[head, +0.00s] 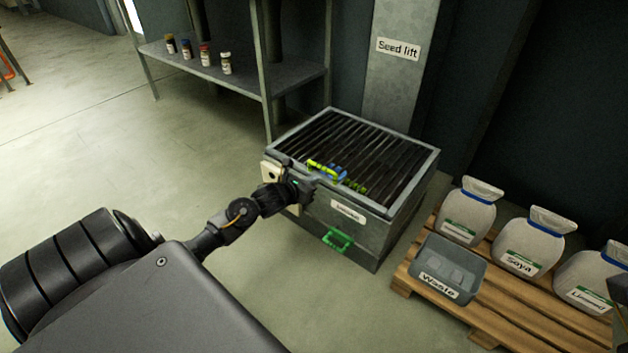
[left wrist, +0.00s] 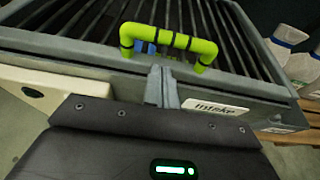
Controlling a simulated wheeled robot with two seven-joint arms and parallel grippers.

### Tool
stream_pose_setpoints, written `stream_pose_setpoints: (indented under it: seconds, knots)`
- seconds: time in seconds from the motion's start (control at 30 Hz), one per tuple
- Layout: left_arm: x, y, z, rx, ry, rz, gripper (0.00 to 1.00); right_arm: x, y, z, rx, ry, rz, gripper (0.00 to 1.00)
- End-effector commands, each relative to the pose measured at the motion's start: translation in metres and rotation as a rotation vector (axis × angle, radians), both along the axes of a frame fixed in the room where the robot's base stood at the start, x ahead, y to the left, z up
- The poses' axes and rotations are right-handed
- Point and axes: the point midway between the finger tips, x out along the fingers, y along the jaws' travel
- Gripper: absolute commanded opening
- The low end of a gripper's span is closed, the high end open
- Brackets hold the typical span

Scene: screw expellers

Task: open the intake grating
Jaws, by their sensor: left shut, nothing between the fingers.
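The intake box (head: 338,222) is a grey metal bin with an "Intake" label on its front. Its dark barred grating (head: 365,140) lies flat across the top inside the frame. A yellow-green handle (head: 322,167) with black bands stands up at the grating's near edge; it also shows in the left wrist view (left wrist: 176,38). My left gripper (head: 318,179) is shut and empty at the near rim. In the left wrist view its fingertips (left wrist: 161,74) are together just below the handle, which is not between them. A blue thing shows behind the handle, partly hidden.
To the right, a wooden pallet (head: 478,319) carries a grey Waste bin (head: 425,266) and sacks (head: 520,243). A shelf (head: 277,75) with several jars stands behind.

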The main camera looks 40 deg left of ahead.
Motion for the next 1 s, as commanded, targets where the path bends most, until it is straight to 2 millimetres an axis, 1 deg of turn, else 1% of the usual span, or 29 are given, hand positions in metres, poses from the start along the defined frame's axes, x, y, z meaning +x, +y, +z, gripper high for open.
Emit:
stream_pose_setpoints:
  seconds: [0.1,0.2,0.67,0.77,0.83,1.0]
  knots:
    - [0.007,0.0,0.009,-0.002,-0.001,0.0,0.0,-0.001,0.001,0.0,-0.002,-0.009,0.005,0.36]
    - [0.009,0.0,0.013,-0.001,0.001,0.0,0.0,-0.002,0.002,0.001,-0.003,-0.011,0.007,0.36]
    - [0.009,0.0,0.017,-0.001,0.004,0.0,0.0,-0.002,0.002,0.004,-0.002,-0.013,0.008,0.36]
    - [0.01,0.0,0.024,0.0,0.012,0.0,0.0,-0.002,0.0,0.009,0.004,-0.014,0.003,0.36]
    - [0.01,0.0,0.031,-0.001,0.022,0.0,0.0,0.005,-0.004,0.002,0.002,0.035,-0.017,0.36]
    - [0.012,0.001,0.054,0.0,0.062,0.001,0.0,0.013,-0.016,-0.002,0.013,0.111,-0.061,0.36]
